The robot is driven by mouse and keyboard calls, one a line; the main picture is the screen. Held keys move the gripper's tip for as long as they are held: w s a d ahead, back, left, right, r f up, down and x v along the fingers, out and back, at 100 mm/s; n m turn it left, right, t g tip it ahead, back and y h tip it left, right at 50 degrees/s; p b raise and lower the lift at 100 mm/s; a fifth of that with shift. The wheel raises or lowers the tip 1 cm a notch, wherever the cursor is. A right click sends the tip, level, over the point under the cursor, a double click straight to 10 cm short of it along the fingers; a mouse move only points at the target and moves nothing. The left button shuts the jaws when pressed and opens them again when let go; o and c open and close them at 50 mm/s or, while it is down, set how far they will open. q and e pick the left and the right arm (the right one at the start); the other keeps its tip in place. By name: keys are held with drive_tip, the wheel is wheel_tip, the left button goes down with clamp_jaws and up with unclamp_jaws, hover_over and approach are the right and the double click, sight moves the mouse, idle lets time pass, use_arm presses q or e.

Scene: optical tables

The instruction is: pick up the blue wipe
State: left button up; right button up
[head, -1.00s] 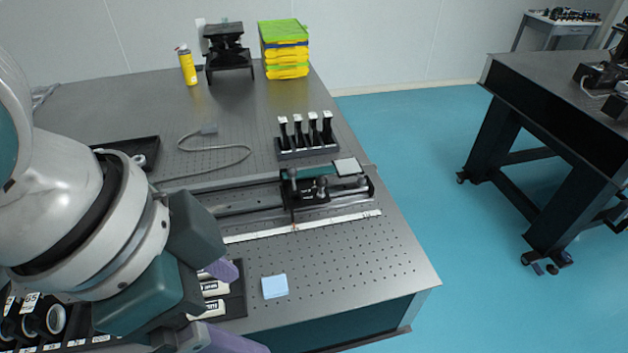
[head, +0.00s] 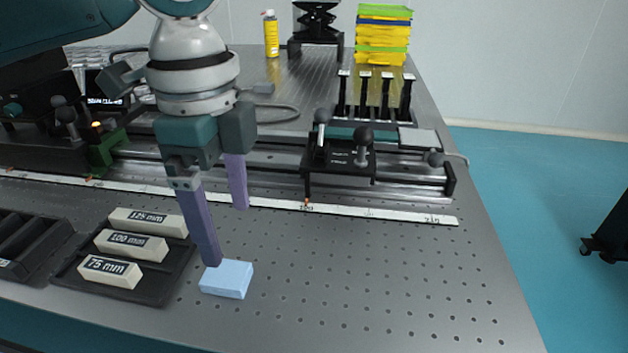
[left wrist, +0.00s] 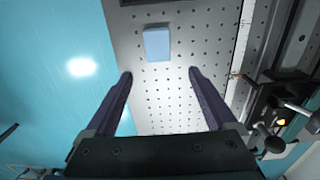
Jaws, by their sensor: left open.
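The blue wipe (head: 227,278) is a small light-blue block-like pad lying flat on the perforated optical table (head: 330,290). It lies just right of the tray of labelled blocks. In the left wrist view the wipe (left wrist: 157,44) lies beyond the fingertips, roughly midway between their lines. My left gripper (head: 228,236) has two purple fingers, spread apart and empty, pointing down. In the head view its nearer fingertip ends just above and behind the wipe's back edge. In the left wrist view the open fingers (left wrist: 160,74) show nothing between them but table. My right gripper is not in view.
A black tray (head: 148,290) with blocks marked 75, 100 and 125 mm sits left of the wipe. Behind it run a white ruler (head: 385,214) and a rail with a carriage (head: 340,160). The table right of the wipe is bare.

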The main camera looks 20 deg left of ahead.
sight(235, 274)
use_arm(q)
drive_tip(key=f, duration=0.2)
drive_tip(key=shift+s+a+f, duration=0.1)
drive_tip(key=shift+s+f, duration=0.1)
drive_tip(key=shift+f, duration=0.15)
wheel_tip(235, 274, down, 6)
drive_tip(key=shift+a+r+b, duration=0.1)
drive_tip(key=shift+r+b, duration=0.05)
drive_tip(key=shift+b, duration=0.75)
drive_tip(key=shift+c, duration=0.3)
drive_tip(key=c, duration=1.3)
